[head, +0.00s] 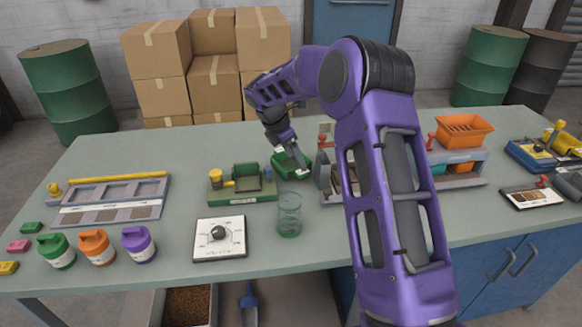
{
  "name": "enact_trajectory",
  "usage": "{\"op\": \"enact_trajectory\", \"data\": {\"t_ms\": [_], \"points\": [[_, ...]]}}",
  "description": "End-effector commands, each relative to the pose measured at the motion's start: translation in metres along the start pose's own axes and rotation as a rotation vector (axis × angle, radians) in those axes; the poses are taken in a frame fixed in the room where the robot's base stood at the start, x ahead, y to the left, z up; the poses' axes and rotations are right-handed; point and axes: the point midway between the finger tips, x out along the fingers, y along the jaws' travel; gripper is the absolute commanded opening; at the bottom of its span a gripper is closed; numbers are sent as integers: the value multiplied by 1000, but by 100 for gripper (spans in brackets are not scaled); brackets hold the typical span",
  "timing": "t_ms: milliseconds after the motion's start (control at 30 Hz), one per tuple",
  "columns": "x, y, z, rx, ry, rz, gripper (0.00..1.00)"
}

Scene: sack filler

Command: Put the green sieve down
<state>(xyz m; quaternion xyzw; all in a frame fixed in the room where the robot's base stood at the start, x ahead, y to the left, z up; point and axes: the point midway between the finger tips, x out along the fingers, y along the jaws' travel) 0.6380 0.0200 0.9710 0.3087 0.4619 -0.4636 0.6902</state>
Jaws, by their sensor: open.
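The green sieve (284,168) is a small green tray-like thing on or just above the middle of the table, behind the clear cup. My gripper (300,163) is open and points down at it, with the fingers over its right part. The fingers hide part of the sieve, and I cannot tell whether they touch it. I cannot see clearly whether its underside rests flat on the table (330,236).
A clear cup (289,214) stands just in front of the sieve. A green device (242,184) is to its left, a white dial board (219,238) front left. Coloured bottles (97,247) stand front left.

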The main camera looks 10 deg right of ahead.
Motion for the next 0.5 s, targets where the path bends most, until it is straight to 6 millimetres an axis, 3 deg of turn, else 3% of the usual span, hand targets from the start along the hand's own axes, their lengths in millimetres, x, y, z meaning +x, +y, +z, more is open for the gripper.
{"op": "enact_trajectory", "data": {"t_ms": [333,500], "points": [[25,2,-1,1,0,0,79],[51,6,-2,1,2,-1,79]]}}
